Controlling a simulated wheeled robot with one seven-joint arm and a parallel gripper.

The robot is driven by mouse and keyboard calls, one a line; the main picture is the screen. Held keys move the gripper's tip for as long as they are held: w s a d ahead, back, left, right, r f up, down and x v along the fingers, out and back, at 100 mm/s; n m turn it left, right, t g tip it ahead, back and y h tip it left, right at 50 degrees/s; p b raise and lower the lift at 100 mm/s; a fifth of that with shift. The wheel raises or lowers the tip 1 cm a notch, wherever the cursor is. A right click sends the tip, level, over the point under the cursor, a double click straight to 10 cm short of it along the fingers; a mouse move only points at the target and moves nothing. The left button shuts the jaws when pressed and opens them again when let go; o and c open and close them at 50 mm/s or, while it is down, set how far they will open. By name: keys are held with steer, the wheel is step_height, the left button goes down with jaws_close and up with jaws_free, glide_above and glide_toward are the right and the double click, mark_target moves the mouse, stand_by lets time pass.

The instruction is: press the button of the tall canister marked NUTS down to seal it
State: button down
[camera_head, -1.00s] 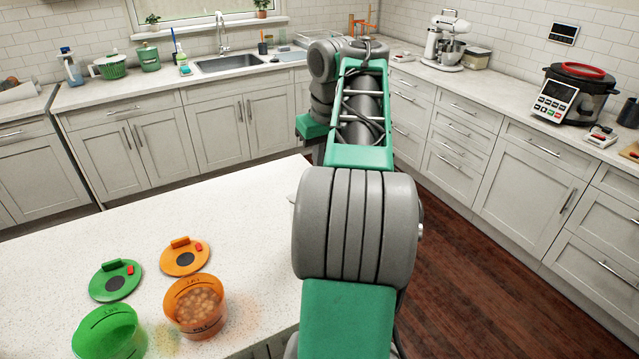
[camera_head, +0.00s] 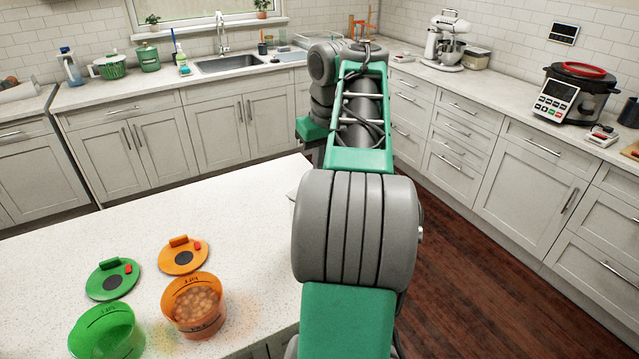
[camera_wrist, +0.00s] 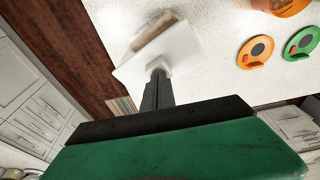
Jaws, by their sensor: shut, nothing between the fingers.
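A canister with a square white lid (camera_wrist: 160,57) stands on the speckled counter in the wrist view, with part of its clear side and brown contents (camera_wrist: 158,28) showing. No NUTS marking is readable from this angle. My gripper (camera_wrist: 157,74) is shut, with its dark fingers pointing at the middle of the lid. The fingertips overlap a small white raised part there, so the button's height and whether they touch it cannot be told. In the head view my arm hides the gripper and nearly all of the canister; a pale corner (camera_head: 292,196) shows beside the arm.
An orange tub (camera_head: 194,318) with round contents and a green tub (camera_head: 105,338) stand at the counter's front left. An orange lid (camera_head: 184,256) and a green lid (camera_head: 112,280) lie behind them. The counter (camera_head: 210,210) between these and my arm is clear.

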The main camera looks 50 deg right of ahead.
steer(key=shift+s+b+x, duration=0.1)
steer(key=shift+b+x, duration=0.45)
steer(key=shift+x, duration=0.1)
steer(key=shift+s+b+x, duration=0.15)
steer(key=shift+b+x, duration=0.4)
steer(key=shift+x, duration=0.05)
steer(key=p+v, duration=0.2)
steer(key=w+p+v, duration=0.1)
steer(key=p+v, duration=0.4)
steer(key=p, duration=0.1)
steer(key=shift+w+d+r, duration=0.15)
steer(key=shift+w+r, duration=0.05)
steer(key=shift+r, duration=0.3)
steer(key=shift+f, duration=0.1)
steer(key=w+a+f+n+t, duration=0.1)
steer(key=w+a, duration=0.3)
steer(key=a, duration=1.1)
steer(key=s+a+f+n, duration=0.1)
steer(key=s+a+f, duration=0.2)
steer(key=a, duration=0.3)
steer(key=s+a+f+t, duration=0.1)
steer(key=s+a+f, duration=0.1)
steer(key=a, duration=0.4)
steer(key=s+a+f+n, duration=0.1)
steer(key=s+a+f, duration=0.2)
steer(key=a+f, duration=0.2)
steer(key=shift+s+a+n+y, duration=0.3)
steer(key=shift+a+y, duration=0.1)
steer(key=shift+a, duration=0.65)
